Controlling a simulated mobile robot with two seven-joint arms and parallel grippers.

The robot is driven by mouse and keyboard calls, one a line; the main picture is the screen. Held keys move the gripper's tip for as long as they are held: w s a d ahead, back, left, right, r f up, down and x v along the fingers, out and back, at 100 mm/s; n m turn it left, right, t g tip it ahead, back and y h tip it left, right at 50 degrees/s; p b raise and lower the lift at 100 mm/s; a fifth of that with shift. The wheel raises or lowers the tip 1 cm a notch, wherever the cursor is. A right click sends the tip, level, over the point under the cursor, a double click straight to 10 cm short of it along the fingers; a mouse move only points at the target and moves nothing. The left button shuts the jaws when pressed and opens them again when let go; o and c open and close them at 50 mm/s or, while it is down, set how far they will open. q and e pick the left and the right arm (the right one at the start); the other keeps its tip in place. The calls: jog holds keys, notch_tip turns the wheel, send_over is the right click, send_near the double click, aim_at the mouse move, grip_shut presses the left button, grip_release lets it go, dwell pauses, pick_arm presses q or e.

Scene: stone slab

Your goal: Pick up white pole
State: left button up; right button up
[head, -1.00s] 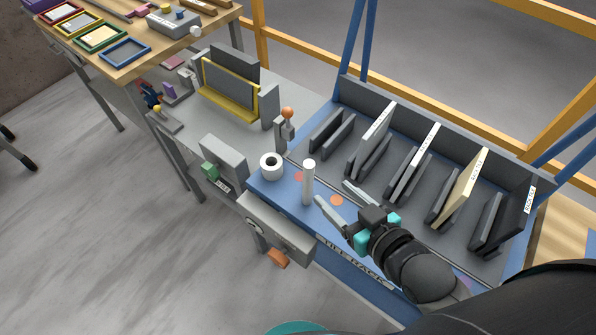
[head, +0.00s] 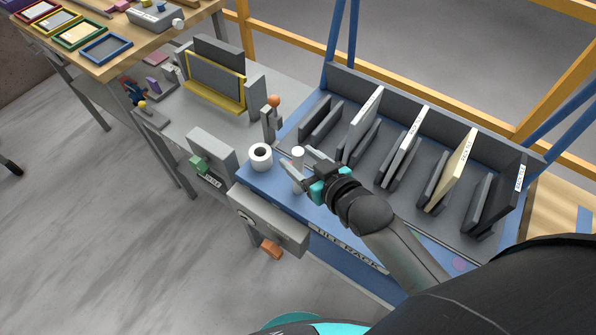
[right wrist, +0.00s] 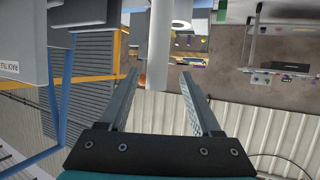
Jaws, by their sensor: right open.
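The white pole (head: 298,158) stands upright on the blue front ledge of the tile rack (head: 345,236) in the head view. My right gripper (head: 297,168) is open, with its fingers at either side of the pole; I cannot tell whether they touch it. In the right wrist view the pole (right wrist: 159,48) rises between the two open fingers (right wrist: 159,88), near their tips. One finger and the gripper hide part of the pole's lower end in the head view. My left gripper is not in view.
Upright tiles, including a cream one (head: 453,170), stand in the rack to the right. A grey box (head: 268,222) hangs at the ledge's front.

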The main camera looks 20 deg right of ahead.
jog(key=x, duration=0.3)
jog(key=shift+w+d+r, duration=0.1)
jog(key=shift+w, duration=0.2)
jog(key=shift+w+f+b, duration=0.25)
jog(key=shift+w+b, duration=0.1)
jog(key=shift+w, duration=0.25)
grip_shut()
dwell(0.7)
